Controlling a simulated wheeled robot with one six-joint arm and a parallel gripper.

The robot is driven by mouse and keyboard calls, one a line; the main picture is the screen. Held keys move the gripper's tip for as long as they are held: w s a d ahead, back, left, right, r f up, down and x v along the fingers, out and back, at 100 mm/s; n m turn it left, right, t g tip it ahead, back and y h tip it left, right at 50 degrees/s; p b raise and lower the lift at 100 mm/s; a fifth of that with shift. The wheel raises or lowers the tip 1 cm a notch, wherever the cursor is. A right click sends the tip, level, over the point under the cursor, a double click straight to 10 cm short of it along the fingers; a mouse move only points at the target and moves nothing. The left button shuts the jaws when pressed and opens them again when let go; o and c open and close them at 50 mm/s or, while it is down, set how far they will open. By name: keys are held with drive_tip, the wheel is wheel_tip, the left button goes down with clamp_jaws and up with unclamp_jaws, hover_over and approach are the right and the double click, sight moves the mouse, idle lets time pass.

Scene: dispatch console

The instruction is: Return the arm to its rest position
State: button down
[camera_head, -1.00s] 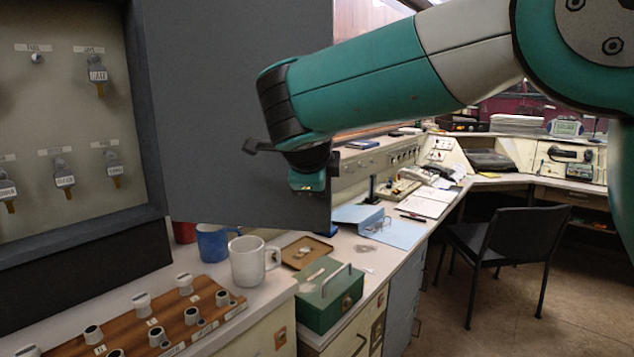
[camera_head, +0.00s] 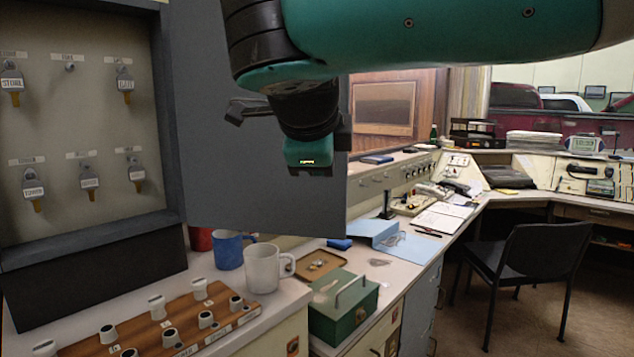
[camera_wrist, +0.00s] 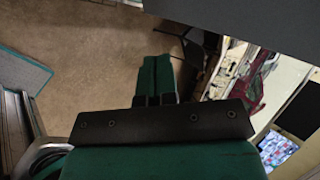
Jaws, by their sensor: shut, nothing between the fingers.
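My gripper (camera_wrist: 155,60) shows in the wrist view as two green fingers lying side by side, shut with nothing between them. The brown floor lies beyond the fingertips. In the head view my teal and black arm (camera_head: 420,32) crosses the top of the picture, and its wrist end (camera_head: 312,150) hangs in front of the grey open cabinet door. The fingers cannot be made out clearly there. The arm end is above the counter and touches nothing that I can see.
The key cabinet (camera_head: 85,110) stands open at left, its grey door (camera_head: 240,190) close behind my wrist. Below are a white mug (camera_head: 262,268), a blue mug (camera_head: 222,248), a green cash box (camera_head: 342,310) and a wooden rack (camera_head: 150,325). A black chair (camera_head: 535,255) stands at right.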

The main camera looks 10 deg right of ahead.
drive_tip(key=s+d+f+n+g+y+p, duration=0.3)
drive_tip(key=s+d+f+n, duration=0.55)
drive_tip(key=n, duration=0.85)
drive_tip(key=s+f+n+g+y, duration=0.2)
drive_tip(key=s+n, duration=0.3)
drive_tip(key=s, duration=0.3)
drive_tip(key=s+f+n+g+y, duration=0.2)
drive_tip(key=s+f+n+g, duration=0.2)
drive_tip(key=s+n, duration=0.2)
drive_tip(key=shift+s+d, duration=0.25)
drive_tip(key=shift+s, duration=0.75)
drive_tip(key=shift+f, duration=0.1)
